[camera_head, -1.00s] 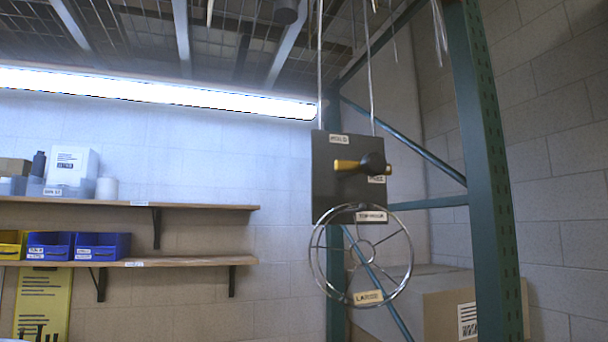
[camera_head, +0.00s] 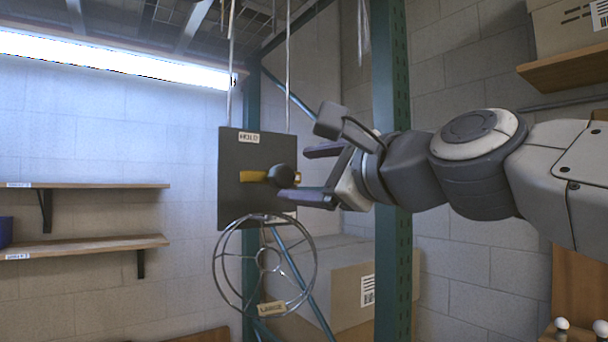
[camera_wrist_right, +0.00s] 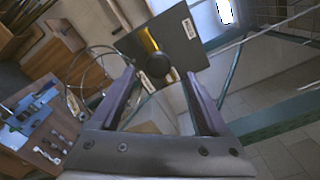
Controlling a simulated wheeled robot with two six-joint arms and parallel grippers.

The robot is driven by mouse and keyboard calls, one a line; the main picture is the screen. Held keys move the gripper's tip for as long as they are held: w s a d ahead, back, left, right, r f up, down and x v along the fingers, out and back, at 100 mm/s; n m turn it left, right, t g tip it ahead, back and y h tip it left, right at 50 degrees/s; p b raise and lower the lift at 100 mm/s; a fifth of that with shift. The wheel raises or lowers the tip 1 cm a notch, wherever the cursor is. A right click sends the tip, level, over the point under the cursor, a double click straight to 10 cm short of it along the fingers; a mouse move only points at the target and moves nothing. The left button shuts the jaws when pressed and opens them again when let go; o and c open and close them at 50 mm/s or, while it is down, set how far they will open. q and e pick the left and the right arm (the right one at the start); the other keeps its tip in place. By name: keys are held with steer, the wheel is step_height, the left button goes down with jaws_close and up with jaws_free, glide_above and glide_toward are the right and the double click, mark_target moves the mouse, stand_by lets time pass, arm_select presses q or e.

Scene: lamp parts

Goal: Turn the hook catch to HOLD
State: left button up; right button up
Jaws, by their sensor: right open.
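The hook catch is a yellow lever with a black knob (camera_head: 282,176) on a dark square plate (camera_head: 232,200) that hangs from two cords. The lever lies roughly level, its yellow arm pointing left in the head view. A label at the plate's top reads HOLD (camera_head: 249,137). My right gripper (camera_head: 300,173) is open beside the knob, coming from the right. In the right wrist view the knob (camera_wrist_right: 158,64) shows beyond and between the two open fingers; I cannot tell whether they touch it. My left gripper is not in view.
A wire ring frame (camera_head: 217,268) with a LARGE tag hangs just below the plate. A green rack post (camera_head: 391,270) stands behind my right arm. A cardboard box (camera_head: 345,290) is behind. Wall shelves (camera_head: 100,245) are at left.

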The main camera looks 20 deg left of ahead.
mark_target(273, 177)
steer(key=p+x, duration=0.2)
steer(key=x, duration=0.7)
steer(key=shift+w+a+f+p, duration=0.1)
steer(key=shift+w+a+p, duration=0.05)
steer(key=shift+p, duration=0.2)
jaws_close()
